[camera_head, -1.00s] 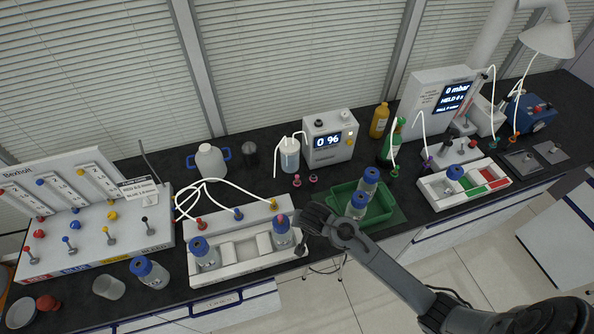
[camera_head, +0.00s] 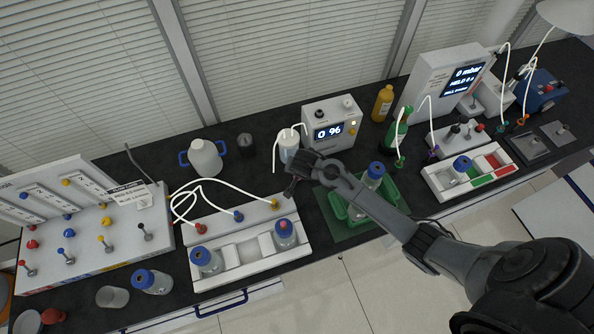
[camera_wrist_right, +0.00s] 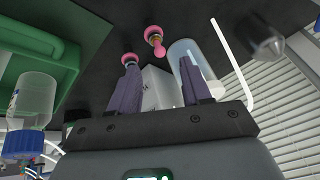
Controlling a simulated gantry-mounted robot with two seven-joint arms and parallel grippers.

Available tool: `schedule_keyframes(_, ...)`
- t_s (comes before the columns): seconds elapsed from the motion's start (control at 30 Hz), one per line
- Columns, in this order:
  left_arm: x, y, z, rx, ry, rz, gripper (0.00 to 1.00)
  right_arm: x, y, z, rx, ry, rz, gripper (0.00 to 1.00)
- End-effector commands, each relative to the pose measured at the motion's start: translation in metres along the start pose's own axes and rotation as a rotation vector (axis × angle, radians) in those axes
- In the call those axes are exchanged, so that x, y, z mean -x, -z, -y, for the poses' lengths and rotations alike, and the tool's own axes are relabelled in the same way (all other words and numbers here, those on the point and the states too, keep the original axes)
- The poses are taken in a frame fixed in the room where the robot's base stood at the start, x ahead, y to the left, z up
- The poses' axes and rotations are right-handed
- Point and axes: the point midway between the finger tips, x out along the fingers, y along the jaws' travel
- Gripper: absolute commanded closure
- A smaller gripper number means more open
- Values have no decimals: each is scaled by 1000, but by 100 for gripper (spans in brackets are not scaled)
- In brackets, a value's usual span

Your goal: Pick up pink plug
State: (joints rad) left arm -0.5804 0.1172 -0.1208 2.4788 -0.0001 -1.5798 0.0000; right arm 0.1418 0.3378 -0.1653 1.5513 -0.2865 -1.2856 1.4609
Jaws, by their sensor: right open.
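Two small pink plugs show in the right wrist view. One pink plug (camera_wrist_right: 155,38) has a gold middle and lies just beyond the gap between the fingertips. The other pink plug (camera_wrist_right: 130,58) is at the tip of the left-hand finger; I cannot tell whether they touch. My right gripper (camera_wrist_right: 158,66) is open with nothing between its fingers. In the head view my right gripper (camera_head: 293,182) is low over the bench behind the bottle rack and hides both plugs. My left gripper is out of view.
A clear bottle (camera_wrist_right: 195,70) with a white tube stands close to the right-hand finger. The white rack (camera_head: 235,272) is in front, and the 0 96 meter (camera_head: 333,128) stands behind.

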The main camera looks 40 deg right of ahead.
Motion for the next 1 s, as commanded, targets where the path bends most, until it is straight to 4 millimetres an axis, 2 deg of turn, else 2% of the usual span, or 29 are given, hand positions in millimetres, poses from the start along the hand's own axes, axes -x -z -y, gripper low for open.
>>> schedule_keyframes(0.1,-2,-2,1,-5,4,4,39,-15,1,0,1,0,-1,52)
schedule_keyframes(0.43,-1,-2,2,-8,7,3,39,-33,3,0,1,-1,-2,52)
schedule_keyframes(0.73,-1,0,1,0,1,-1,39,-67,5,-1,0,0,-1,52)
schedule_keyframes(1.0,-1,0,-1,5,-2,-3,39,-75,5,-1,0,1,-1,52)
